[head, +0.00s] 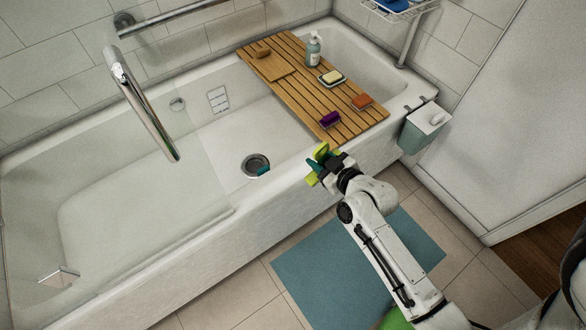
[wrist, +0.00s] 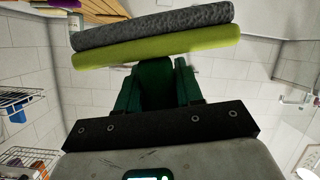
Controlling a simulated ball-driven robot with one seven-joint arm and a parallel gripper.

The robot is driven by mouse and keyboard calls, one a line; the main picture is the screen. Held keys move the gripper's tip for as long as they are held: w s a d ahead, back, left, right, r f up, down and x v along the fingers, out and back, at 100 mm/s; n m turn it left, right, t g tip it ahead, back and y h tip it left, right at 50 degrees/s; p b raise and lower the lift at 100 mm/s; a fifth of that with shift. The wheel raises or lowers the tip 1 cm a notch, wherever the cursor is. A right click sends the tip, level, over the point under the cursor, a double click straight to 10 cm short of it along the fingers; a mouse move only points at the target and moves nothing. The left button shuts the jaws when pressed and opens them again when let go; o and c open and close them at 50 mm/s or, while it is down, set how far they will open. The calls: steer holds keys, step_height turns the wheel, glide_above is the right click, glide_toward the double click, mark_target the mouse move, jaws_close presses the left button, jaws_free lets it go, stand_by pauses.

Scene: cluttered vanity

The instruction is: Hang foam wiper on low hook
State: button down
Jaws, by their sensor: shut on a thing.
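My gripper (head: 316,166) is over the near rim of the bathtub, close to the front end of the wooden bath board. It is shut on the foam wiper, whose lime-green parts (head: 321,151) show around the fingers in the head view. In the wrist view the foam wiper (wrist: 155,45) is a long bar with a grey speckled layer and a lime-green layer, slightly tilted across the dark green fingers (wrist: 158,82). The fingertips are partly hidden behind it. I cannot make out the low hook for certain in either view.
The slatted bath board (head: 300,75) carries a pump bottle (head: 313,48), a soap dish (head: 331,78), a purple sponge (head: 330,119) and an orange block (head: 362,101). A pale green bin (head: 417,135) hangs on the tub's right end. A glass screen and chrome bar stand left.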

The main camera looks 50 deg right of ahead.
steer(key=s+d+m, duration=0.1)
steer(key=s+d+r+m, duration=0.1)
steer(key=shift+d+r+m, duration=0.2)
steer(key=shift+r+m, duration=0.05)
steer(key=shift+m, duration=0.05)
steer(key=shift+d+r, duration=0.1)
steer(key=shift+d, duration=0.1)
steer(key=w+f+p, duration=0.1)
steer(key=w+f, duration=0.2)
steer(key=w, duration=0.5)
glide_above(290, 167)
steer(key=shift+m, duration=0.3)
steer(key=f, duration=0.6)
steer(key=shift+s+f, duration=0.15)
steer(key=shift+s, duration=0.05)
steer(key=shift+w+f+b, duration=0.2)
steer(key=shift+f+b, duration=1)
steer(key=shift+f, duration=0.55)
steer(key=shift+f, duration=0.15)
steer(key=c, duration=0.7)
jaws_free()
steer(key=shift+c, duration=0.2)
